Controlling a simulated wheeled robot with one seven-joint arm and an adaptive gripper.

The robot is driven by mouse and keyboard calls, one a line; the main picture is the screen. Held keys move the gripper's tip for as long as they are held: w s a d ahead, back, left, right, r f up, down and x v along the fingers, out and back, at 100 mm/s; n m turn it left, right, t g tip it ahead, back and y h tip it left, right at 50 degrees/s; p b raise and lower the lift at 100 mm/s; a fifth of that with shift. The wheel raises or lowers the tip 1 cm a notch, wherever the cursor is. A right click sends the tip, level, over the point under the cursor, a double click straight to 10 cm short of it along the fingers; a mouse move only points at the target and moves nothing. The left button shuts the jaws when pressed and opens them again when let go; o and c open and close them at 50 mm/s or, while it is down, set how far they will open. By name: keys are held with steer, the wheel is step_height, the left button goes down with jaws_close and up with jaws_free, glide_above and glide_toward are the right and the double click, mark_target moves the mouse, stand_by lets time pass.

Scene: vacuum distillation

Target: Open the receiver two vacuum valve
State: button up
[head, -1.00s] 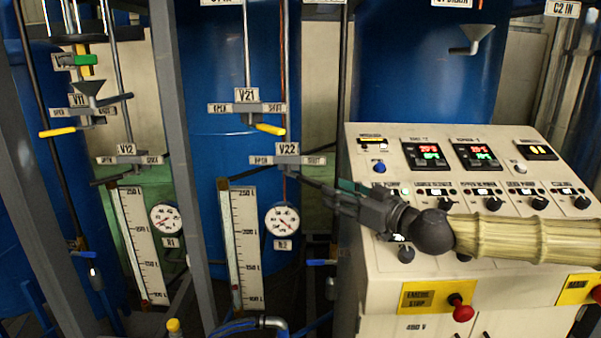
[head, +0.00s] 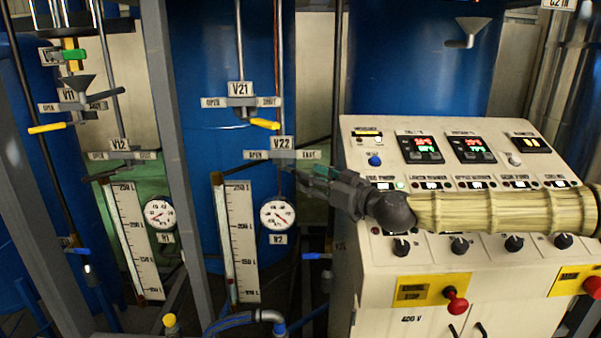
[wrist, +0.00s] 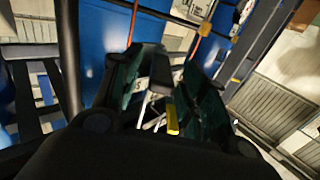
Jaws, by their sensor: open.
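The V22 valve label (head: 282,143) sits above a plate marked OPEN on the left and SHUT on the right, in front of the second blue vessel. The R2 dial gauge (head: 278,214) hangs below it. My gripper (head: 297,175) is just below the plate's right half, pointing left, and is open. V22's handle is hard to make out beside the fingers; I cannot tell whether they touch it. In the wrist view, the open fingers (wrist: 166,75) stand either side of a grey bar, with a yellow-ended lever (wrist: 172,118) between them.
V21 (head: 240,90) is above, its yellow handle (head: 264,124) toward SHUT. A level scale (head: 240,245) stands left of the gauge. The control panel (head: 365,280) is close under my arm. A grey post (head: 172,120) stands left of the second vessel.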

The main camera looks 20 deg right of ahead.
mark_target(286, 167)
steer(key=shift+p+x, duration=0.55)
steer(key=shift+x, duration=1.75)
jaws_close()
